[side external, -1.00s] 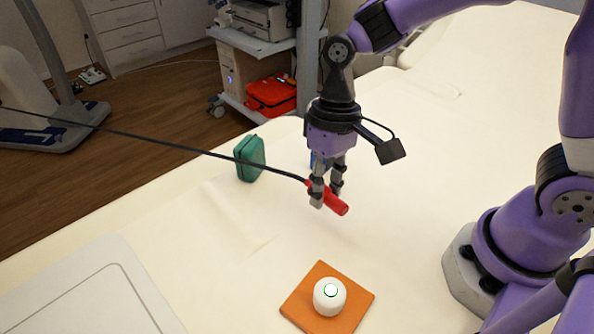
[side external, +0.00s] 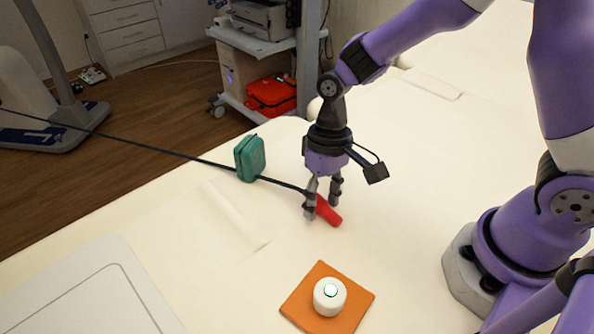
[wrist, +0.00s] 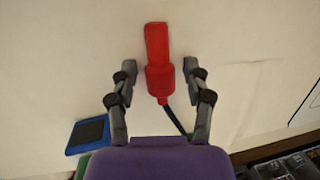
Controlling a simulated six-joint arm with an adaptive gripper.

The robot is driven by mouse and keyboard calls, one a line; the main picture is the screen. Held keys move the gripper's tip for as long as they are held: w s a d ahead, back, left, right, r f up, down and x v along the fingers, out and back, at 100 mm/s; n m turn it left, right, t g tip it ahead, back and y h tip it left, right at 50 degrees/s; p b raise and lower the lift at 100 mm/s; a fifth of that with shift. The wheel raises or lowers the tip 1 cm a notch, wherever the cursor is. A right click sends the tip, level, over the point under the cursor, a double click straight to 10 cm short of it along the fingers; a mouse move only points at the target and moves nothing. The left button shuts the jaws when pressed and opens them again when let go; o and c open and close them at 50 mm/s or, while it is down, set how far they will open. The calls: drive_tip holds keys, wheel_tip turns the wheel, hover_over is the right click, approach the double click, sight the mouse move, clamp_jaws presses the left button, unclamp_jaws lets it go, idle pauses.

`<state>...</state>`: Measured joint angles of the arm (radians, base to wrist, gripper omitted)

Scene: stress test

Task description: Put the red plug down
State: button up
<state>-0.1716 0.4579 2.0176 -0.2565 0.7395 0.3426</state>
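The red plug (side external: 327,211) lies on the cream table surface, with its dark cable running off to the left. In the wrist view the red plug (wrist: 158,62) lies between and ahead of the fingers, with a visible gap on each side. My gripper (side external: 322,205) is low over the table, its fingers spread around the plug. In the wrist view my gripper (wrist: 158,72) is open and does not appear to touch the plug.
A green case (side external: 250,158) stands behind and left, with the cable passing by it. An orange pad (side external: 292,307) bearing a white round button device (side external: 329,299) lies in front. A blue object with a dark face (wrist: 88,134) shows in the wrist view. The table to the right is clear.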

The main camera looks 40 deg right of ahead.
drive_tip(key=shift+r, duration=0.1)
drive_tip(key=s+d+r+t, duration=0.1)
drive_tip(key=d+r, duration=0.1)
drive_tip(key=r, duration=0.6)
drive_tip(key=s+d+r+t, duration=0.1)
drive_tip(key=d+r+t, duration=0.1)
drive_tip(key=r, duration=0.6)
drive_tip(key=shift+d, duration=0.45)
drive_tip(key=shift+o, duration=0.5)
drive_tip(key=s+d+t+h, duration=0.2)
drive_tip(key=s+d+t, duration=0.2)
drive_tip(key=d, duration=0.1)
drive_tip(key=shift+s+r, duration=0.25)
drive_tip(key=shift+r, duration=0.05)
drive_tip(key=shift+a, duration=0.1)
